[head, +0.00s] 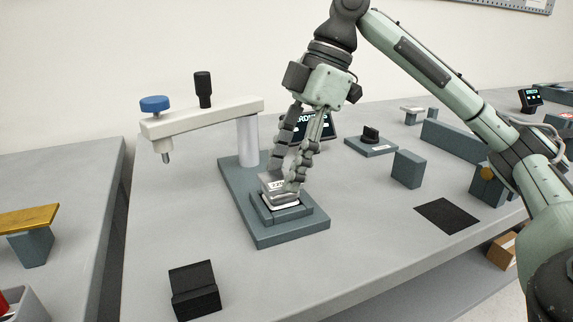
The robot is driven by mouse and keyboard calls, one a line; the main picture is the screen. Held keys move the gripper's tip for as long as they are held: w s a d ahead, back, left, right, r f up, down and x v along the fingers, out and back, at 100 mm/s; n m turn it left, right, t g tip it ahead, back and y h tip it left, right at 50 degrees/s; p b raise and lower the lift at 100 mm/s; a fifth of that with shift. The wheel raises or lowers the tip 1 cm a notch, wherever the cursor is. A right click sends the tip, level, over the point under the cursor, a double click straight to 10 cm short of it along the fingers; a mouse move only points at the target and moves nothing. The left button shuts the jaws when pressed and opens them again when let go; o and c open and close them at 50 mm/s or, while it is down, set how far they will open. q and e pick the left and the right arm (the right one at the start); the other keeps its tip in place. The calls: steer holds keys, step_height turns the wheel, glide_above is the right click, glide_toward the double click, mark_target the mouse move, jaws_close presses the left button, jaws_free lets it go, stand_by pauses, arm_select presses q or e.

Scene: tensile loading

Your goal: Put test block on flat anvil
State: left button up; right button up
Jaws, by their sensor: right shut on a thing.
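The test block (271,184) is a small light-grey block with a dark printed label. It is between the fingers of my right gripper (284,186), which is shut on it. The gripper points down over the flat anvil (307,212), a stepped grey-blue platform on the base plate of the hardness tester (262,229). The block is at the anvil's top; the fingers partly hide it, and I cannot tell whether its underside touches. The tester's white arm (205,117) with a blue knob stands to the left, swung clear of the anvil. My left gripper does not show.
A black V-shaped block (194,290) lies at the front left. A display (321,127) stands behind my gripper. The table front is mostly clear.

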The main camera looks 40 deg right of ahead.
steer(key=shift+f, duration=0.15)
steer(key=o, duration=1.4)
steer(key=shift+c, duration=0.2)
steer(key=shift+r, duration=0.2)
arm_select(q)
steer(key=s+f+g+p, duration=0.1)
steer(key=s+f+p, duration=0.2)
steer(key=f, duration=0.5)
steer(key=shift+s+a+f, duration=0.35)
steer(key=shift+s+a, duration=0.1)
arm_select(e)
steer(key=v, duration=1.2)
